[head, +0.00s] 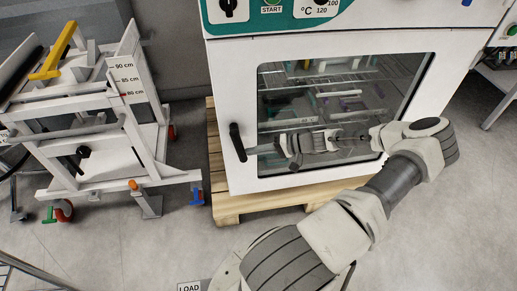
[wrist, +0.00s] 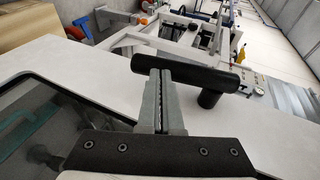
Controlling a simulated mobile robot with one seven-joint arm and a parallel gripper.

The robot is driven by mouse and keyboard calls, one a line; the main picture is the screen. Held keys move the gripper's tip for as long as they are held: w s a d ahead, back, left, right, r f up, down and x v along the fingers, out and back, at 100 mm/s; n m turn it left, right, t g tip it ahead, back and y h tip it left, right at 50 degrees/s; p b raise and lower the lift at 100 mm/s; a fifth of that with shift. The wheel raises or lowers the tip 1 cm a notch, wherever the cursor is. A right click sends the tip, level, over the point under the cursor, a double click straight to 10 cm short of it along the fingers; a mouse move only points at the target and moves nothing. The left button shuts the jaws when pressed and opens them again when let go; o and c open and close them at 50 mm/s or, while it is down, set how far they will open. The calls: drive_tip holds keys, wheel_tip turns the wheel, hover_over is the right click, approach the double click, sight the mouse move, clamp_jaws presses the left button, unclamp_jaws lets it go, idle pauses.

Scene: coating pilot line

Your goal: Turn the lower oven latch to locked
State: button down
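The oven latch (head: 237,142) is a black lever at the lower left of the white oven door (head: 300,183). In the head view it stands nearly upright, its top leaning slightly left. In the wrist view the latch (wrist: 195,75) is a black bar lying across, with its short post near the right end. My gripper (head: 251,150) reaches in from the right to the latch's lower part. In the wrist view my gripper's grey fingers (wrist: 160,75) are together with only a thin seam between them. Their tips meet the bar's left part; exact contact is unclear.
The oven has a glass window (head: 340,95) and a teal control panel (head: 275,18) above. It stands on a wooden pallet (head: 225,205). A white frame cart (head: 110,160) with a yellow handle stands at left. Bare floor lies between the cart and my arm.

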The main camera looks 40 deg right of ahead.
drive_tip(key=shift+w+a+f, duration=0.35)
drive_tip(key=shift+a+f, duration=0.15)
drive_tip(key=shift+a, duration=0.25)
idle(0.3)
drive_tip(key=shift+f, duration=0.1)
